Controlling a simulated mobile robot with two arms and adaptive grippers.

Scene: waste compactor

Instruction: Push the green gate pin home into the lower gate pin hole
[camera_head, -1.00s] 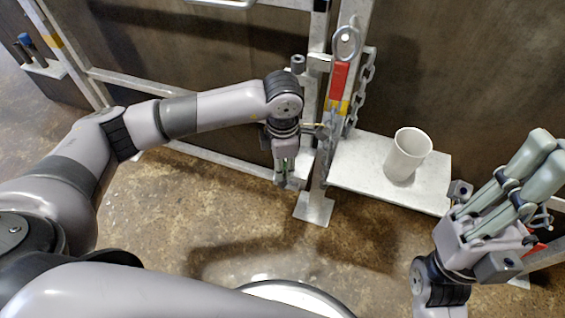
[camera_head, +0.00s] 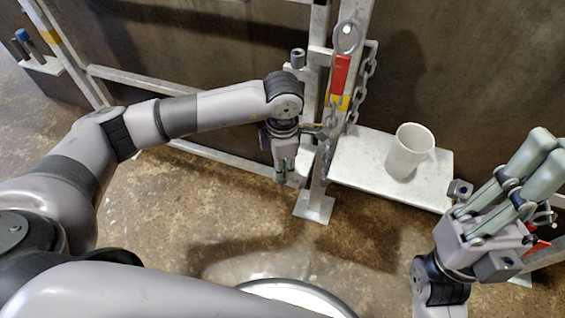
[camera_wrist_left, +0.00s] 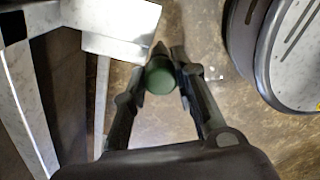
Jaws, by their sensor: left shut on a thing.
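My left gripper (camera_head: 287,178) is shut on the green gate pin, low beside the gate post. In the left wrist view the green pin (camera_wrist_left: 160,76) shows its round end between the two fingertips (camera_wrist_left: 162,85). A pale metal bracket (camera_wrist_left: 122,28) lies just beyond and to the left of the pin; I cannot tell whether they touch. The lower gate pin hole itself is not clearly visible. My right gripper (camera_head: 545,160) is raised at the right, away from the gate; its finger gap cannot be judged.
The gate post (camera_head: 314,195) stands on a floor plate beside my left gripper. A chain (camera_head: 362,82) and a red and yellow tagged part (camera_head: 341,78) hang above. A white cup (camera_head: 409,152) stands on a pale shelf (camera_head: 350,165) to the right. Floor at the front left is clear.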

